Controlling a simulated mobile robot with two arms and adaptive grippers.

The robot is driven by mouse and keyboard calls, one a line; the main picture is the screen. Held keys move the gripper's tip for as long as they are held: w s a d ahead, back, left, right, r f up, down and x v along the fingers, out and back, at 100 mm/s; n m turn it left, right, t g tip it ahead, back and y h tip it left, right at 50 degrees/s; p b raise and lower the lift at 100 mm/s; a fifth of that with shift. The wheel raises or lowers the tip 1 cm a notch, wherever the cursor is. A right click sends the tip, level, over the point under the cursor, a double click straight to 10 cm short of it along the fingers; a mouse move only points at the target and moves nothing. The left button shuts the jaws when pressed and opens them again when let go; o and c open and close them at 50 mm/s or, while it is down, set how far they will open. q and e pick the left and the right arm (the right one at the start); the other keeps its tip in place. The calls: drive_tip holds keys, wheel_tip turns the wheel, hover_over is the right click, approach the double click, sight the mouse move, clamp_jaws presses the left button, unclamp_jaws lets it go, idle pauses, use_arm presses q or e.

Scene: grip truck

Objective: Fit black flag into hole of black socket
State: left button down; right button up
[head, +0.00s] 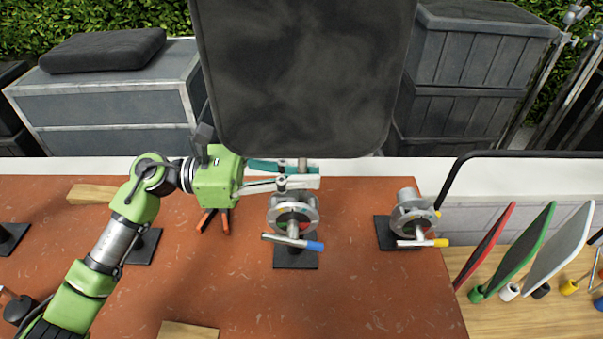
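The black flag (305,70) is a large dark panel with rounded lower corners, upright at the top centre. Its top runs out of the picture. My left gripper (303,174) is just below it, its fingers closed about a short grey pin under the flag's lower edge. The fingers partly hide the pin. A small black cylinder (540,291), which looks like the black socket, is on the wooden surface at the right, beside the white flag. Its hole cannot be made out. My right gripper is out of view.
Metal clamp heads with a blue handle (315,246) and a yellow handle (440,243) stand on the red-brown bench (370,300). Red (485,246), green (520,250) and white (560,247) flags stand at the right. Orange-handled pliers (223,222) lie near my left arm.

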sight(302, 155)
use_arm(q)
drive_tip(key=shift+r, duration=0.2)
drive_tip(key=shift+r, duration=0.6)
drive_tip(key=shift+r+p, duration=1.45)
drive_tip(key=shift+r, duration=2.3)
